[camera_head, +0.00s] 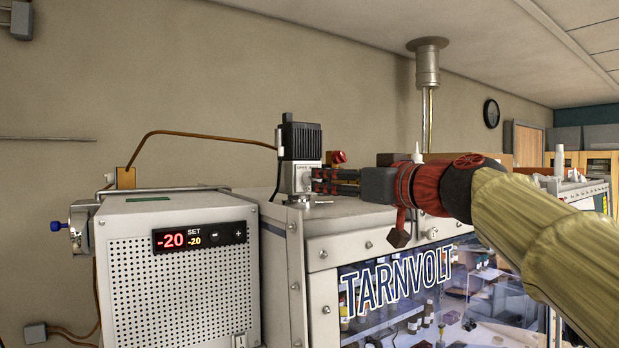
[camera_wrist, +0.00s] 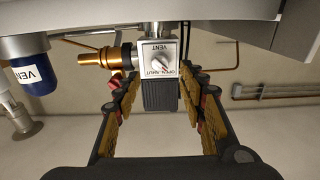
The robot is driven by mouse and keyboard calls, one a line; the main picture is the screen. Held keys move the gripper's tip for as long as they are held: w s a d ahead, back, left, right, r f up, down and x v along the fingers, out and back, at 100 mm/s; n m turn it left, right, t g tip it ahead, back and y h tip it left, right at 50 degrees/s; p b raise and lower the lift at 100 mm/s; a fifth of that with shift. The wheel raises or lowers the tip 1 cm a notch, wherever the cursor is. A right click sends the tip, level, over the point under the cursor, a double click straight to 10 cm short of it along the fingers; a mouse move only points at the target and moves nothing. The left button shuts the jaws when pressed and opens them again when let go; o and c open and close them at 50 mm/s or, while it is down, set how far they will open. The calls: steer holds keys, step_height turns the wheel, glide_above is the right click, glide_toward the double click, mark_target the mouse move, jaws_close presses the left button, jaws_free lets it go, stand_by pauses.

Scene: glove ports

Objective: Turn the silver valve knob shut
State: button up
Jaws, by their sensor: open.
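The silver valve knob (camera_wrist: 158,66) sits on a white plate marked OPEN, SHUT and VENT, on the face of a small valve block. The wrist view shows it upside down. I cannot tell which mark the knob points at. In the head view the silver valve block (camera_head: 301,178) stands on the cabinet top under a black ribbed housing (camera_head: 301,140).
A brass fitting (camera_wrist: 103,57) sticks out beside the block, and a blue cylinder labelled VENT (camera_wrist: 34,76) stands farther left. The TARNVOLT glass-fronted cabinet (camera_head: 320,230) lies below my arm. A chiller (camera_head: 150,275) reading -20 stands left. A red knob (camera_head: 339,157) is behind my fingers.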

mark_target(312, 179)
steer(key=shift+w+a+r, duration=0.2)
steer(key=shift+w+a, duration=0.05)
steer(key=shift+w, duration=0.1)
steer(key=p+x, duration=0.2)
steer(key=x, duration=0.3)
steer(key=shift+w+a+f, duration=0.1)
steer(key=shift+w+a, duration=0.1)
steer(key=shift+w, duration=0.05)
jaws_close()
